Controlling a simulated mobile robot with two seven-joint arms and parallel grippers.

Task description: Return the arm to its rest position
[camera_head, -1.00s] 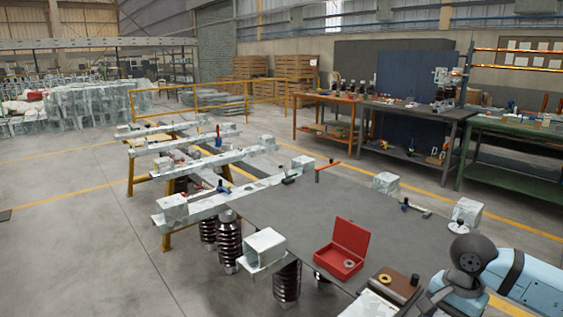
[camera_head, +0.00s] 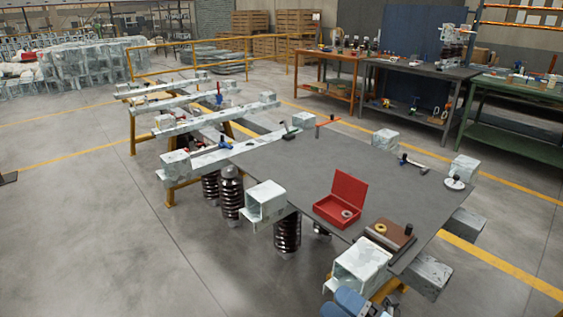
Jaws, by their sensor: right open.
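Part of my right arm, with blue casing, shows at the bottom edge, in front of the near end of the grey table (camera_head: 300,165). My right gripper (camera_head: 352,304) is low at this edge, mostly cut off, with nothing seen in it. It is apart from the things on the table top. My left arm and gripper are not in view.
White square beams (camera_head: 265,203) stick out from the table's edges. Dark ribbed insulators (camera_head: 287,233) stand below. Open floor (camera_head: 90,240) lies at left.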

